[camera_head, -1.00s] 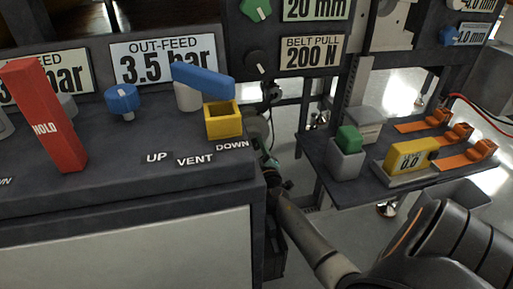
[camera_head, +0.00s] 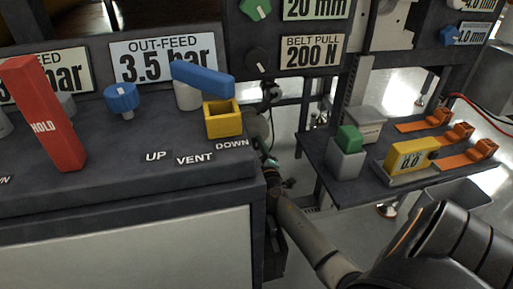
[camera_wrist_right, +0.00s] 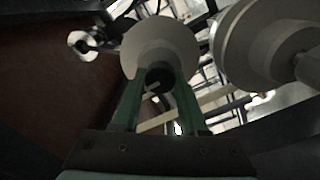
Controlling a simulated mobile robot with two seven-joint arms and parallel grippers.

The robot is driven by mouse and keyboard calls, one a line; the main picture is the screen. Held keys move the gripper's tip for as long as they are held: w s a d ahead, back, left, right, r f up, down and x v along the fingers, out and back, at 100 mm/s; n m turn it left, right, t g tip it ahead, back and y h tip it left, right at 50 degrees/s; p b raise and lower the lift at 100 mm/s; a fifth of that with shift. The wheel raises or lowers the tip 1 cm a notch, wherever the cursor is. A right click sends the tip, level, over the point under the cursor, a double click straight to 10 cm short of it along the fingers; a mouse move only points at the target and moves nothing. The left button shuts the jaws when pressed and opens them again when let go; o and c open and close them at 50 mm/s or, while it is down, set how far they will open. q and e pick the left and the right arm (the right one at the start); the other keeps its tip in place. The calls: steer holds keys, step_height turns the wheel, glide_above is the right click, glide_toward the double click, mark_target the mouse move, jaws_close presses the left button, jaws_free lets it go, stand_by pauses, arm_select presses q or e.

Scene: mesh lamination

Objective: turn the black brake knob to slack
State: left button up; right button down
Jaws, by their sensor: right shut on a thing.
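The black brake knob (camera_wrist_right: 158,76) is in the right wrist view, in front of a pale round disc (camera_wrist_right: 160,42). A light mark shows on the knob's face. My right gripper (camera_wrist_right: 157,88) has its green fingers on both sides of the knob and is shut on it. In the head view my right gripper (camera_head: 267,163) is small and partly hidden by the console's right edge, and the brake knob cannot be made out there. My left gripper is in neither view.
The console (camera_head: 120,195) carries a red HOLD lever (camera_head: 45,115), a blue lever (camera_head: 203,80) and a yellow block (camera_head: 223,120). A side shelf (camera_head: 345,190) holds a yellow gauge (camera_head: 408,157) and orange clamps. A large pale roll (camera_wrist_right: 265,45) is close right of the gripper.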

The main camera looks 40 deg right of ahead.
steer(key=shift+c, duration=2.2)
jaws_free()
steer(key=v, duration=0.7)
steer(key=shift+s, duration=0.25)
steer(key=shift+s+a, duration=0.1)
steer(key=shift+s, duration=0.05)
